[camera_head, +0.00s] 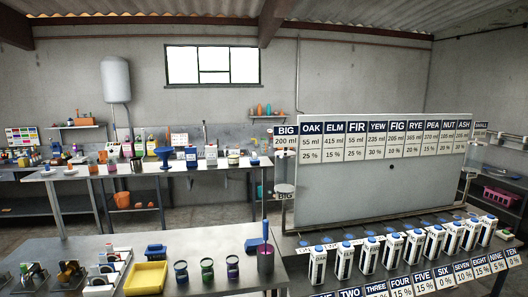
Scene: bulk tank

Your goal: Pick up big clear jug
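Under the sign reading BIG 200 ml, a pale, see-through cylinder (284,167) stands at the left end of the white board, with a grey disc below it and a second BIG label (285,196) under that. It may be a fixed tank; I cannot tell whether it is the big clear jug. No other large clear jug is clearly visible. Neither of my grippers is in view.
The near table (205,243) holds a yellow tray (146,278), several dark jars and a dark red cup (265,260) with a blue-handled tool.

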